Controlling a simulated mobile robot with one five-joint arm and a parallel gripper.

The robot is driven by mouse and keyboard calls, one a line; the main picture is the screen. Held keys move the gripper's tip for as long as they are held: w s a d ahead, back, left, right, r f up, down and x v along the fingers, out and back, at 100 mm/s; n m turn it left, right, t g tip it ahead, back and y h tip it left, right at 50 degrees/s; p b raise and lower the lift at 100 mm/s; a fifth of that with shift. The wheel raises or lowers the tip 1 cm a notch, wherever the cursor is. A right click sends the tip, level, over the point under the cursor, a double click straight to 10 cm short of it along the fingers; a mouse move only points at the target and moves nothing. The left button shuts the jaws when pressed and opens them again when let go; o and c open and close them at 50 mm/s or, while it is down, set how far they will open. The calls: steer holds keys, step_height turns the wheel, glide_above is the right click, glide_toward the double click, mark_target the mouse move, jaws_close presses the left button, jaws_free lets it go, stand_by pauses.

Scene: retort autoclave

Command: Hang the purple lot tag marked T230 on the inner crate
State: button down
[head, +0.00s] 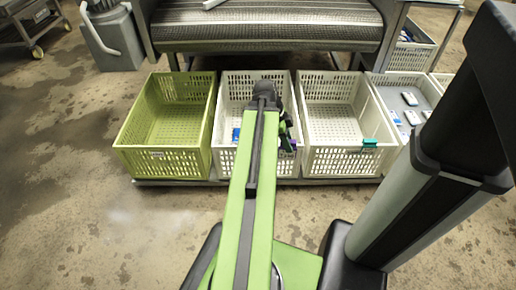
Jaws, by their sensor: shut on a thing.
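My gripper (287,140) is at the near right part of the second crate from the left, a white crate (234,86), partly hidden behind my green arm. A small purple piece, which looks like the lot tag (293,146), shows at the jaws by that crate's front wall. The jaws are shut on it. Its marking is too small to read, and I cannot tell whether it touches the rim. The third crate, also white (332,161), stands just to the right. The frame does not show which crate is the inner one.
A green crate (165,160) stands at the left end of the row. A teal tag (369,144) hangs at the third crate's front right. A blue item (236,134) is at the second crate. A pale crate (385,89) at right holds several blue-and-white items. The floor in front is clear.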

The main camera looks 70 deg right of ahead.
steer(key=w+a+f+n+b, duration=0.1)
steer(key=w+a, duration=0.1)
steer(key=w, duration=0.8)
steer(key=shift+w+a+f+n+h, duration=0.3)
steer(key=shift+w+a+n+h, duration=0.05)
steer(key=shift+n+h, duration=0.05)
steer(key=shift+w+d+f+b, duration=0.5)
steer(key=shift+d+f+b, duration=0.3)
steer(key=shift+d, duration=0.45)
steer(key=shift+w+d+f+b, duration=0.5)
steer(key=shift+d+f+b, duration=0.25)
steer(key=shift+d, duration=0.5)
steer(key=shift+w+d+f+b, duration=0.5)
steer(key=shift+d+f+b, duration=0.3)
steer(key=shift+d, duration=0.45)
steer(key=shift+w+a+f+b, duration=0.15)
steer(key=shift+w+f+b, duration=0.05)
steer(key=shift+f+b, duration=0.15)
steer(key=shift+s+f, duration=0.1)
steer(key=shift+f+b, duration=1.55)
steer(key=shift+b, duration=0.1)
